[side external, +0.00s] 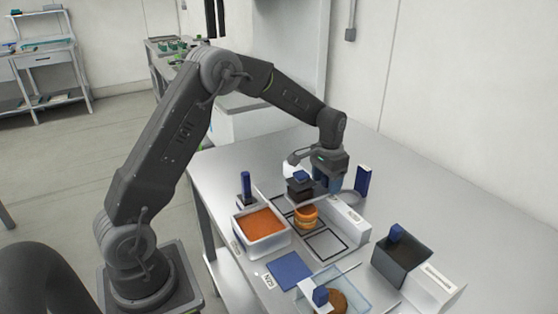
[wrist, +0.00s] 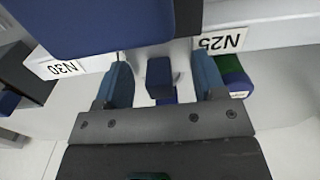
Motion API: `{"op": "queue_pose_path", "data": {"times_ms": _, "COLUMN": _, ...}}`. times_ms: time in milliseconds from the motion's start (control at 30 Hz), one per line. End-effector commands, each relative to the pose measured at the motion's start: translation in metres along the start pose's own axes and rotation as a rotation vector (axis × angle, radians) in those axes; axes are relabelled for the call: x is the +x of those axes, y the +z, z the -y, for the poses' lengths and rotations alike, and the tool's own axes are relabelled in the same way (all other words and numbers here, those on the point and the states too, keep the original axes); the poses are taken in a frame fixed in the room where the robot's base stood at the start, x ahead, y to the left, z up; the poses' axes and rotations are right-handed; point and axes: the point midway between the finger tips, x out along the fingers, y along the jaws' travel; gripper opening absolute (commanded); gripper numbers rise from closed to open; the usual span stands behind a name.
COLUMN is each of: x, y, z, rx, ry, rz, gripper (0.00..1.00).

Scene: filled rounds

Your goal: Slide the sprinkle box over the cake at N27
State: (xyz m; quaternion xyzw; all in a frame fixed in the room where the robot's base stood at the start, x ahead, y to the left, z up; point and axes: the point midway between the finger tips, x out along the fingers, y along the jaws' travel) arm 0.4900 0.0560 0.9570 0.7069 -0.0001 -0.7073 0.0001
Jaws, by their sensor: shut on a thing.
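An orange layered cake (side external: 306,215) stands just below, in a dark frame on the bench. A label (side external: 268,281) at the bench's front edge seems to read N27, but is small.
An orange-filled tray (side external: 246,235) stands to the left. A blue pad (side external: 290,270) and a clear tray (side external: 365,297) with a round brown cake (side external: 338,301) are in front. A dark blue-handled box (side external: 404,256) stands right. Labels N30 (wrist: 62,68) and N25 (wrist: 219,42) show upside down.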

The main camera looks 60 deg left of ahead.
Motion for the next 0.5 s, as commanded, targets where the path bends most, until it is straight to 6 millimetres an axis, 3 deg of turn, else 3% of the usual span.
{"op": "queue_pose_path", "data": {"times_ms": 500, "x": -0.001, "y": 0.000, "z": -0.030, "rx": 0.001, "ry": 0.000, "rz": -0.003, "gripper": 0.51}}
